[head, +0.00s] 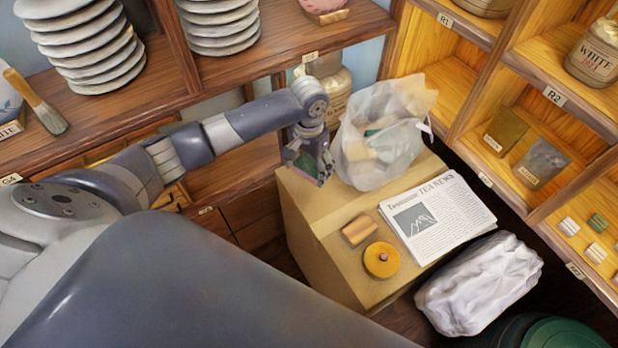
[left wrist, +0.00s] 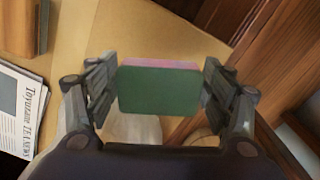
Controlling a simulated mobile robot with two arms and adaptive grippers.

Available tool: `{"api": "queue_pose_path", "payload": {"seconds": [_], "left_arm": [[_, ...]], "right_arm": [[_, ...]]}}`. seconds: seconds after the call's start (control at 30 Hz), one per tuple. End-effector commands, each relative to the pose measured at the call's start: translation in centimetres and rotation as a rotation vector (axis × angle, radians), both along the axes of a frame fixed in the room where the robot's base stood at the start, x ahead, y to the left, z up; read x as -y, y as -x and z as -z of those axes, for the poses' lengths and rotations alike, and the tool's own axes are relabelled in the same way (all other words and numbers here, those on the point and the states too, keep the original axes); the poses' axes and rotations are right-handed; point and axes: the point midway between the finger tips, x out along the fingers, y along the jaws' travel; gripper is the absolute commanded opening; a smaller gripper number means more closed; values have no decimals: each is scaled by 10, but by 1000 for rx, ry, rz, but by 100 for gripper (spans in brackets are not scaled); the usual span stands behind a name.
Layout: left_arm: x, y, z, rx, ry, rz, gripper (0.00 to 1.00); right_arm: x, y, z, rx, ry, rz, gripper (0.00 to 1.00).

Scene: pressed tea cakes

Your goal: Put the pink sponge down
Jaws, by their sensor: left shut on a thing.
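The pink sponge is a small block with a broad green face (left wrist: 158,92) and a pink strip along its upper side in the left wrist view. My left gripper (left wrist: 160,78) is shut on it, one finger at each short end. In the head view the left gripper (head: 312,168) is at the left back corner of the tan box, just left of the plastic bag. There the sponge (head: 303,163) is mostly hidden by the fingers. I cannot tell whether it touches the box top. My right gripper is not in view.
The tan box (head: 310,220) bears a plastic bag (head: 385,165), a newspaper (head: 438,218), a light brown block (head: 359,230) and a yellow round thing (head: 381,261). Its left front top is bare. A white crumpled bundle (head: 480,285) lies right of the box. Shelves surround it.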

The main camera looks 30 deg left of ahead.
Motion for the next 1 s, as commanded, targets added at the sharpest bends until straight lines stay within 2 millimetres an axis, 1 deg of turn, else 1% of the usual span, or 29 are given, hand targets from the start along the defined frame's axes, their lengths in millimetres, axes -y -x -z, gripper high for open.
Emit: {"api": "queue_pose_path", "payload": {"seconds": [0.03, 0.23, 0.4, 0.43, 0.83, 0.87, 0.9, 0.93, 1.0], "left_arm": [[0, 0, 6, -1, 0, 0, 52], [0, 1, 22, -2, 0, 0, 52], [0, 0, 46, -2, 1, -1, 52], [0, 0, 48, -1, 0, -1, 52], [0, 0, 54, 1, 0, 0, 52], [0, 0, 53, 2, 0, 0, 81], [0, 0, 53, 2, 0, 0, 90], [0, 0, 53, 2, 0, 0, 94], [0, 0, 53, 1, 0, 0, 94]], "right_arm": [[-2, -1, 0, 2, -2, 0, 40], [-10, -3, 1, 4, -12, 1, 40], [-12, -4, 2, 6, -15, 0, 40], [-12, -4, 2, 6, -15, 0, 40], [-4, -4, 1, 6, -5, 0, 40], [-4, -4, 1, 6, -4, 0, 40], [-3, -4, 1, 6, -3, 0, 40], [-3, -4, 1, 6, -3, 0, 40], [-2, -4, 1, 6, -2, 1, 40]]}}
